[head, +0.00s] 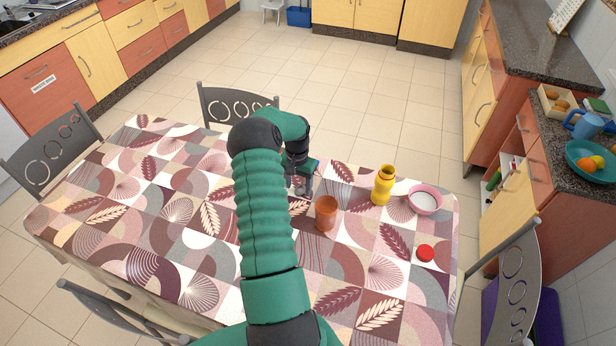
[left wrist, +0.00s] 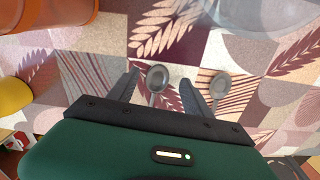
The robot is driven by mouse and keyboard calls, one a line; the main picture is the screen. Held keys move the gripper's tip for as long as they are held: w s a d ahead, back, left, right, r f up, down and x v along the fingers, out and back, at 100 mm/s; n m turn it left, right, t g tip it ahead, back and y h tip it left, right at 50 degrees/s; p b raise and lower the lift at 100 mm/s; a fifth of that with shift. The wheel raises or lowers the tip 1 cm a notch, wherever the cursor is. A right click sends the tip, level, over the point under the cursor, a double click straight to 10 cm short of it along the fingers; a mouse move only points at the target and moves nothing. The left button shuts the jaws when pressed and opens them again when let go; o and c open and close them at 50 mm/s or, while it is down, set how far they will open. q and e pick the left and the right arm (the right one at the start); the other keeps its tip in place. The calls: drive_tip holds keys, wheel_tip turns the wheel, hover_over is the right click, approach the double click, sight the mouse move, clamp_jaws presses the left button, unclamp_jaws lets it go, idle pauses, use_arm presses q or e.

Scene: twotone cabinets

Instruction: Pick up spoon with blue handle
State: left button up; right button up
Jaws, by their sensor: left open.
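In the left wrist view a spoon (left wrist: 157,78) shows its grey bowl between my open left fingers (left wrist: 161,80), apart from both. A second grey spoon (left wrist: 220,84) lies just to the right, outside the right finger. The lower handle parts of both are hidden by the gripper body, so I cannot tell which handle is blue. In the head view my left gripper (head: 302,187) points down over the table, behind the orange cup. The spoons cannot be made out there. My right gripper is not in view.
The patterned table (head: 140,255) holds an orange cup (head: 326,213), a yellow bottle (head: 383,185), a pink bowl (head: 425,199) and a red lid (head: 426,252). The orange cup also shows in the left wrist view (left wrist: 45,14). A clear glass object (left wrist: 255,12) is at its top right.

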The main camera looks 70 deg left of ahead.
use_arm(q)
drive_tip(key=shift+d+f, duration=0.1)
drive_tip(key=shift+f, duration=0.35)
drive_tip(key=shift+d+r, duration=0.1)
drive_tip(key=shift+d, duration=0.2)
drive_tip(key=shift+c, duration=0.5)
drive_tip(key=shift+a, duration=0.2)
clamp_jaws()
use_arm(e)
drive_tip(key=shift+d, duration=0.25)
